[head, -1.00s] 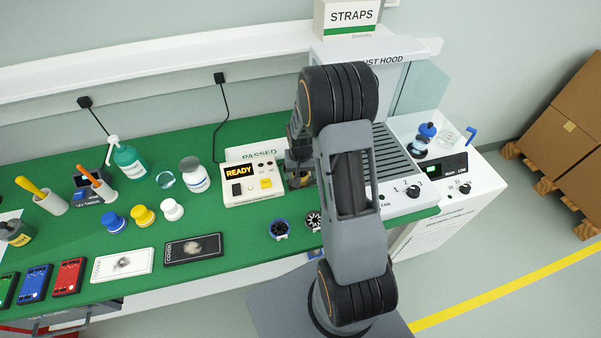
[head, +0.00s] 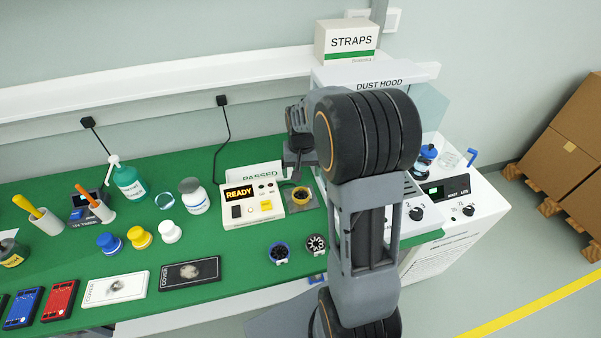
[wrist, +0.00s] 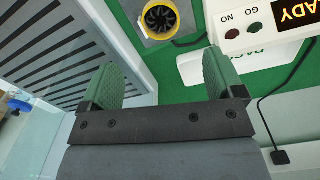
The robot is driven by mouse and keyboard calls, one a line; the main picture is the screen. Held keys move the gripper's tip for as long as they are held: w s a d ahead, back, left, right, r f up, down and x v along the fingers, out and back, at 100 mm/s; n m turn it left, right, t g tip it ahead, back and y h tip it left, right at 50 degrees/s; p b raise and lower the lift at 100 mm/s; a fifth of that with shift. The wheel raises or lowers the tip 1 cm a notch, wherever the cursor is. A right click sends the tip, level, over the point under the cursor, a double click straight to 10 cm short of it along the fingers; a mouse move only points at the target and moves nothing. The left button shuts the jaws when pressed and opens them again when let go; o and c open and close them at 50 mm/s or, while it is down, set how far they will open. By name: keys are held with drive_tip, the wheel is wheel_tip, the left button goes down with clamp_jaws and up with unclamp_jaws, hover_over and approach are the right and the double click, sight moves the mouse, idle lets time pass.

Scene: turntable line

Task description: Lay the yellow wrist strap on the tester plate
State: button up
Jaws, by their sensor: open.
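The yellow wrist strap (head: 300,202) is a coiled ring with a dark centre. It lies on the grey square tester plate (head: 315,204), to the right of the white tester (head: 253,208), whose display reads READY. In the wrist view the strap (wrist: 160,36) rests within the plate (wrist: 148,41), partly cut off by the top edge. My gripper (wrist: 164,76) is open, with nothing between its green-padded fingers. It is apart from the strap. In the head view my gripper (head: 298,168) hangs above and behind the plate, partly hidden by my arm.
A blue coil (head: 279,254) and a black-and-white coil (head: 316,244) lie on the green mat in front. Left of the tester stand bottles and coloured pots. The dust hood (head: 383,80) is close on the right. A STRAPS box (head: 347,42) stands on the shelf.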

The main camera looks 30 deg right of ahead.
drive_tip(key=s+a+r+n+t, duration=0.2)
drive_tip(key=s+a+r, duration=0.2)
drive_tip(key=s, duration=0.3)
drive_tip(key=s+a+r+n+t, duration=0.2)
drive_tip(key=s+a+r, duration=0.3)
drive_tip(key=s, duration=0.3)
drive_tip(key=shift+s+a+r+n, duration=0.15)
drive_tip(key=shift+s+r+n, duration=0.15)
drive_tip(key=shift+r, duration=0.55)
